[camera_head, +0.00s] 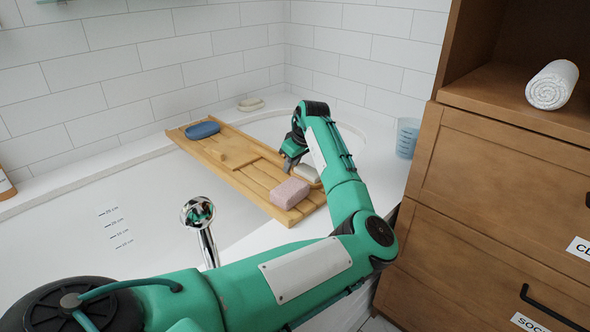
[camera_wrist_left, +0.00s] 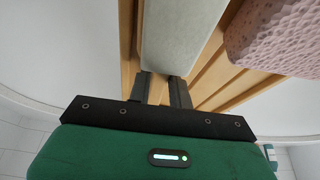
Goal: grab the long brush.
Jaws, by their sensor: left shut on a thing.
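A pale, whitish bar (camera_head: 307,174) lies at the right part of the wooden bath tray. I cannot tell from its shape whether it is the long brush; no bristles show. My left gripper (camera_head: 291,162) reaches down at the tray beside the bar. In the left wrist view my left gripper (camera_wrist_left: 163,88) has its fingers at the near end of the pale bar (camera_wrist_left: 182,35), shut on it. The fingertips are partly hidden by the bar. My right gripper is not in view.
The wooden tray (camera_head: 225,172) spans the white bathtub. A pink sponge (camera_head: 289,193) lies close to the gripper, and a blue oval item (camera_head: 202,130) at the far end. A chrome faucet (camera_head: 199,214) stands in front. A wooden cabinet (camera_head: 490,215) blocks the right.

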